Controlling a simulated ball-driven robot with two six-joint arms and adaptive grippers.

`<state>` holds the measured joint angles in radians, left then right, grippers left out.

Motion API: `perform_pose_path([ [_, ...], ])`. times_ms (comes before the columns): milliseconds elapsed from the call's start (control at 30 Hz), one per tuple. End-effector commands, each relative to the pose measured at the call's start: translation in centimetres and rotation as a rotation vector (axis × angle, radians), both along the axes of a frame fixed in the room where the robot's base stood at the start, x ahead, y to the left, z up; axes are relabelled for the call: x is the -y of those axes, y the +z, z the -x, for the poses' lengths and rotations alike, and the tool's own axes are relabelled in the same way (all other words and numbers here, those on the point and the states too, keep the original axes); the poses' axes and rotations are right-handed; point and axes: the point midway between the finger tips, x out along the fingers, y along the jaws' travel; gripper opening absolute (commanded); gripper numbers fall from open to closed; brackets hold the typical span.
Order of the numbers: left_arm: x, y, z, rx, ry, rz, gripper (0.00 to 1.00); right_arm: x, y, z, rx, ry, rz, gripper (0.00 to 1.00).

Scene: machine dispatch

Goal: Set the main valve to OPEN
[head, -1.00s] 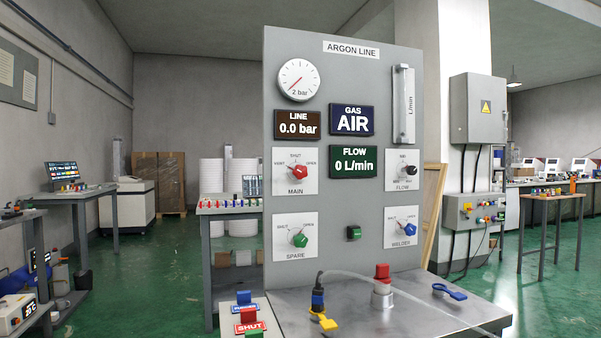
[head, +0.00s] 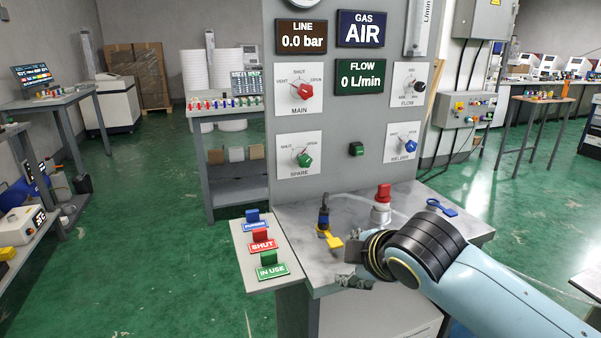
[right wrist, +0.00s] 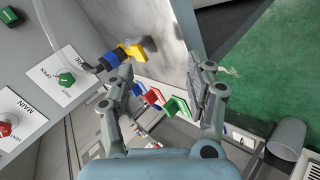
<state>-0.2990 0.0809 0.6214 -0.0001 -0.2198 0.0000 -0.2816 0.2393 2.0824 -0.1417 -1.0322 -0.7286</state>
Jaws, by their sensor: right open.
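The red knob (right wrist: 6,129) also shows at the left edge of the right wrist view. My right gripper (head: 355,283) is low over the bench's front edge, well below and right of the knob. In the right wrist view its fingers (right wrist: 167,72) are apart with nothing between them. My left gripper is out of view.
The green SPARE knob (head: 304,159) is below MAIN; FLOW (head: 409,86) and WELDER (head: 410,145) knobs are right. A hose fitting (head: 323,214), yellow tag (head: 332,242) and red-capped fitting (head: 382,200) stand on the bench. Tags (head: 263,245) lie front left. The LINE display (head: 301,36) reads 0.0 bar.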

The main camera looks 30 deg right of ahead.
Motion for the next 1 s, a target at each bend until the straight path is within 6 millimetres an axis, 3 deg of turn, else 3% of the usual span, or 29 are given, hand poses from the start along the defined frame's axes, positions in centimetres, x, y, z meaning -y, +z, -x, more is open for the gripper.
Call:
perform_pose_path([
  [167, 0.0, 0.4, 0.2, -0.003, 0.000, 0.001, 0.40, 2.3, 7.8, -6.8, 0.146, 0.243, 0.389, 0.55],
  [300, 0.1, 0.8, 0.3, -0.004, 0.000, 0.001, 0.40, 3.7, 15.8, -11.7, 0.245, 0.411, 0.798, 0.55],
  [400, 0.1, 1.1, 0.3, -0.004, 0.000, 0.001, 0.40, 4.3, 20.7, -13.9, 0.284, 0.481, 1.066, 0.55],
  [500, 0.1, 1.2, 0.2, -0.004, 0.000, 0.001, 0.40, 4.6, 23.6, -15.0, 0.296, 0.514, 1.231, 0.55],
  [733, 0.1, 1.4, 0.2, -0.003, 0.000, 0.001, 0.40, 5.1, 24.9, -17.0, 0.298, 0.525, 1.307, 0.55],
  [1000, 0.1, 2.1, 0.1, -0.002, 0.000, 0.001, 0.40, 6.3, 24.9, -22.3, 0.298, 0.524, 1.302, 0.55],
])
